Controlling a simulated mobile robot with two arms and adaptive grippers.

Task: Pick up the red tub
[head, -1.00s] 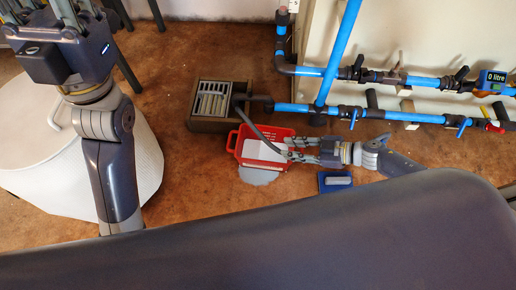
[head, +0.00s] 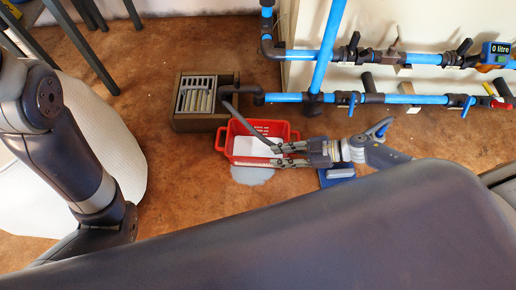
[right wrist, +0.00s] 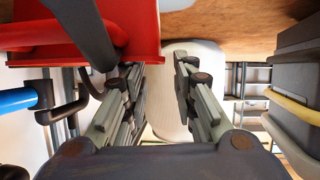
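The red tub (head: 290,137) sits on the brown floor below the blue pipes in the head view. It has a handle at its left end and white contents. A dark hose (head: 256,132) leads down into it. My right gripper (head: 275,155) is at the tub's front right side, its fingers pointing left. In the right wrist view the tub (right wrist: 145,25) fills the upper left, beside the left finger. There my right gripper (right wrist: 160,85) is open, with nothing seen between the fingers. Whether a finger touches the tub is unclear. My left gripper is out of view.
A drain box with a grate (head: 176,110) stands behind and left of the tub. A pale puddle (head: 252,176) lies in front of it. A blue object (head: 337,176) lies to the right. Blue pipes (head: 420,99) run along the wall. A white drum (head: 115,140) stands left.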

